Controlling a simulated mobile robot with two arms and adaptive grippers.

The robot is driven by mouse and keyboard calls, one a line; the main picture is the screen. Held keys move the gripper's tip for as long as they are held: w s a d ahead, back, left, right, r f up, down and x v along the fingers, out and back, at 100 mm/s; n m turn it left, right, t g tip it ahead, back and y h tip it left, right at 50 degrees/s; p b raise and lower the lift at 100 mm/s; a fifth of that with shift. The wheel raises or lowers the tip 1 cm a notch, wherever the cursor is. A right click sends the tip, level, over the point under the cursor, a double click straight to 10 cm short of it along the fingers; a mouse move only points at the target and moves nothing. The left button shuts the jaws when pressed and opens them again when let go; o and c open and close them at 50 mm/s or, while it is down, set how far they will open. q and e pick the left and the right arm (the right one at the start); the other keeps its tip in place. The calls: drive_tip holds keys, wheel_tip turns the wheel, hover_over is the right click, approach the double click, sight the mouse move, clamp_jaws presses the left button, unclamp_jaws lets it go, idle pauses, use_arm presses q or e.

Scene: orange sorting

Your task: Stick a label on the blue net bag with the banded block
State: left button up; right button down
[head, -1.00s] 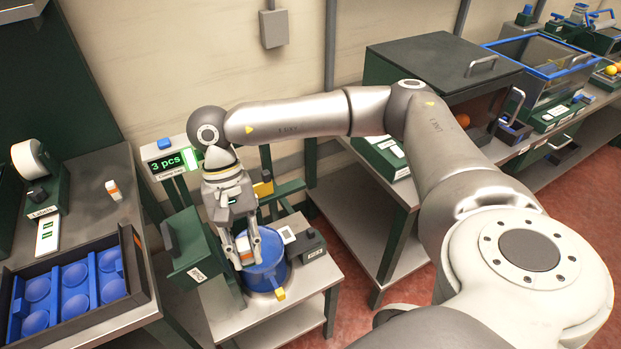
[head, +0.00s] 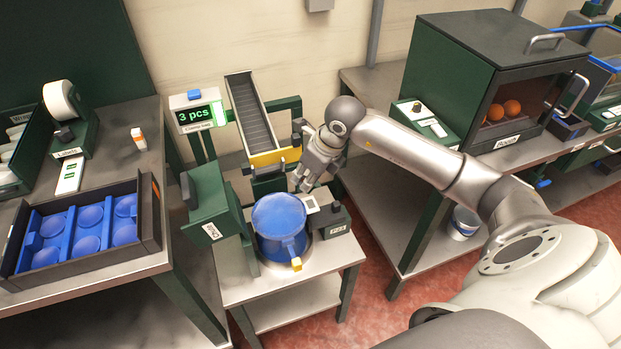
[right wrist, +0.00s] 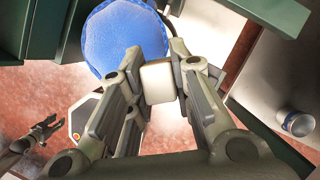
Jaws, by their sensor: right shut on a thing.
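The blue net bag (head: 280,217) stands full and upright on the small metal stand, a yellow tag (head: 296,264) at its front. It also shows in the right wrist view (right wrist: 125,40). My right gripper (head: 306,187) is just behind and right of the bag's top, apart from it. A white block with an orange band (head: 139,138) stands on the left table.
A label roll (head: 60,100) and a label strip (head: 69,175) are on the left table, behind a dark tray (head: 150,215) with blue cups. A chute (head: 252,112), a "3 pcs" display (head: 195,114) and a black box (head: 336,221) surround the bag.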

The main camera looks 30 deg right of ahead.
drive_tip(key=shift+d+f+m, duration=0.25)
drive_tip(key=shift+d+m, duration=0.35)
drive_tip(key=shift+d, duration=0.05)
drive_tip(key=shift+f+b, duration=0.9)
drive_tip(key=shift+f, duration=0.5)
use_arm(q)
drive_tip(key=shift+w+a+f+b, duration=0.15)
drive_tip(key=shift+f+b, duration=0.15)
drive_tip(key=shift+f, duration=0.3)
drive_tip(key=shift+w+a+f+b, duration=0.15)
drive_tip(key=shift+f+b, duration=0.1)
drive_tip(key=shift+f, duration=0.35)
drive_tip(key=shift+a+f+b, duration=0.15)
drive_tip(key=shift+f+b, duration=0.15)
drive_tip(key=shift+f, duration=0.3)
use_arm(e)
drive_tip(key=shift+f, duration=1.55)
use_arm(q)
drive_tip(key=shift+s+f+b, duration=0.1)
drive_tip(key=shift+f+b, duration=0.55)
use_arm(e)
drive_tip(key=shift+s+f, duration=0.1)
drive_tip(key=shift+f, duration=0.5)
use_arm(q)
drive_tip(key=shift+r, duration=0.1)
use_arm(e)
drive_tip(key=shift+r, duration=0.15)
